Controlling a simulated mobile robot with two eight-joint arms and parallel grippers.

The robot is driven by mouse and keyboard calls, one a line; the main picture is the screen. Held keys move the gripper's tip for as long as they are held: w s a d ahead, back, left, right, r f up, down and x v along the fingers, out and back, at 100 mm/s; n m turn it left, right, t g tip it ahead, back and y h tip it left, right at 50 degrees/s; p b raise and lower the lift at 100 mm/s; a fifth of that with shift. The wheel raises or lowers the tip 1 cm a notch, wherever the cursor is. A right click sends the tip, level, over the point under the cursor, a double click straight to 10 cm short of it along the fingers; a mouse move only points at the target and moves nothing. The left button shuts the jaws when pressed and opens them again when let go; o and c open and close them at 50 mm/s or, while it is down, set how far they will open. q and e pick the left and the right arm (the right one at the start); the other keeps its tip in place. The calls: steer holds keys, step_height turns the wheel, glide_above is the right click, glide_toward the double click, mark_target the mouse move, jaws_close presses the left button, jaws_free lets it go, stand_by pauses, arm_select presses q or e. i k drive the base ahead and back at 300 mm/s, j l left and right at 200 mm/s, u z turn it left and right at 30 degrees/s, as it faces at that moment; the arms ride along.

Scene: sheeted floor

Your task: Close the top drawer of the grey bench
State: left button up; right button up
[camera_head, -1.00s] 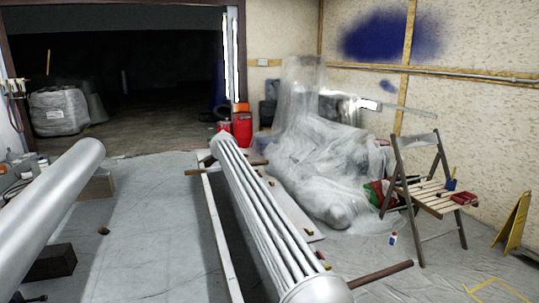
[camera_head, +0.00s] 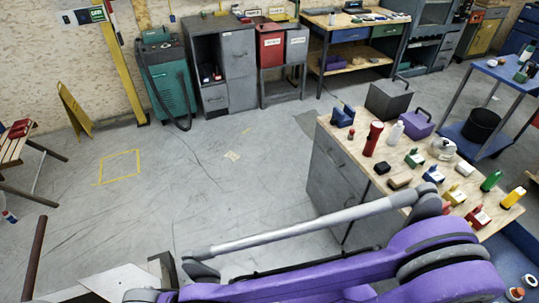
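A bench with a pale wooden top and grey front (camera_head: 344,164) stands at the right of the head view. Its grey front faces left and shows drawer-like panels. No panel clearly stands out from the front, but I cannot tell whether the top drawer is fully closed. The purple machinery hides the lower part of this front. Neither of my grippers is in view.
Purple machinery (camera_head: 345,280) with a silver rod (camera_head: 300,229) fills the bottom foreground. Bottles, boxes and tools crowd the bench top. A grey cabinet (camera_head: 238,65) and a teal machine (camera_head: 165,80) stand at the back. Grey floor (camera_head: 205,170) is clear left of the bench.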

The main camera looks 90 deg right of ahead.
mark_target(513, 250)
steer(key=z, duration=1)
steer(key=k+z, duration=0.1)
steer(key=z, duration=0.4)
steer(key=j+z, duration=0.1)
steer(key=z, duration=0.9)
steer(key=k+z, duration=0.1)
steer(key=z, duration=0.4)
steer(key=k+l+z, duration=0.15)
steer(key=z, duration=0.35)
steer(key=k+l+z, duration=0.1)
steer(key=z, duration=0.35)
steer(key=l+z, duration=0.25)
steer(key=z, duration=0.25)
steer(key=k+l+z, duration=0.2)
steer(key=l, duration=0.35)
steer(key=l+z, duration=0.15)
steer(key=l, duration=0.35)
steer(key=i+j, duration=0.3)
steer(key=i, duration=0.2)
steer(key=i+j, duration=0.25)
steer(key=i, duration=0.3)
